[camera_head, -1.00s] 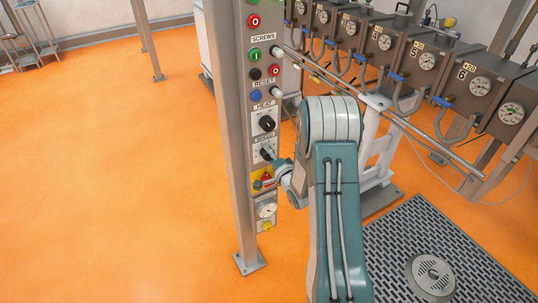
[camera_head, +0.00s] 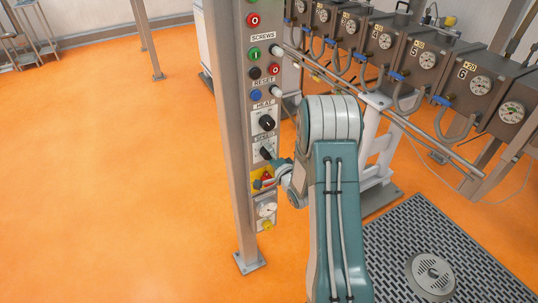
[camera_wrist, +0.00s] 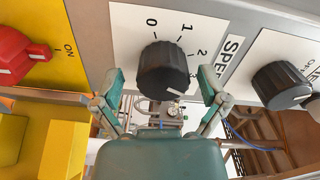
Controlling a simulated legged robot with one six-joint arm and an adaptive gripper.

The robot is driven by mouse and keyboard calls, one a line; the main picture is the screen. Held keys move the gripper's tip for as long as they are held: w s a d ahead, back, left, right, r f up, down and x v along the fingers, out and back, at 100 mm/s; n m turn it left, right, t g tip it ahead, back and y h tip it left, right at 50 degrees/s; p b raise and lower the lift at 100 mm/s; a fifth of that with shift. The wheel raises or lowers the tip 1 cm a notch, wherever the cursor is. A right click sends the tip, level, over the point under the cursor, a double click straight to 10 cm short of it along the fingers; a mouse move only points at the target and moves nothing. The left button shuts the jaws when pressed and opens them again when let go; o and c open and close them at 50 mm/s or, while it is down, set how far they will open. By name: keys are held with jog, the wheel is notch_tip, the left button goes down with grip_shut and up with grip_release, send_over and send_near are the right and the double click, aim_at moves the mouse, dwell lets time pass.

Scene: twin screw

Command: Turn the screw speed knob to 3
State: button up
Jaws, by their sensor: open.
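The black screw speed knob (camera_wrist: 163,70) sits on a white dial plate (camera_wrist: 128,32) marked 0, 1, 2 and 3, with the SPEED label at its right. A small white mark shows at the knob's lower right edge, on the side of the 3; its exact reading is unclear. My gripper (camera_wrist: 160,74) is open, with one finger on each side of the knob and visible gaps between. In the head view, the knob (camera_head: 265,153) is low on the control column, and my gripper (camera_head: 274,164) is beside it, partly hidden.
The HEAT knob (camera_head: 267,122) is just above and shows at right in the wrist view (camera_wrist: 281,86). A red switch on a yellow plate (camera_wrist: 18,58) is close on the other side. Gauge boxes (camera_head: 478,88) stand at right. Orange floor at left is clear.

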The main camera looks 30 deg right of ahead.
jog(key=s, duration=1.1)
jog(key=shift+s+d, duration=0.25)
jog(key=shift+s, duration=0.15)
jog(key=s+a+r+n+g+h, duration=0.1)
jog(key=a+r+n+g, duration=0.25)
jog(key=r, duration=0.35)
jog(key=a+r+n+g+h, duration=0.2)
jog(key=a+r+n+g, duration=0.1)
jog(key=r+n, duration=0.3)
jog(key=s+a+r+n+g, duration=0.2)
jog(key=s+a, duration=0.1)
jog(key=s, duration=0.4)
jog(key=s+a+r+n+g+y, duration=0.1)
jog(key=s+a+r+n+g, duration=0.1)
jog(key=s, duration=0.5)
jog(key=s+a+r+n+g+y, duration=0.1)
jog(key=s+a+r+n+g, duration=0.1)
jog(key=s+a+r, duration=0.2)
jog(key=s+a, duration=0.2)
jog(key=s, duration=0.1)
jog(key=shift+a, duration=0.2)
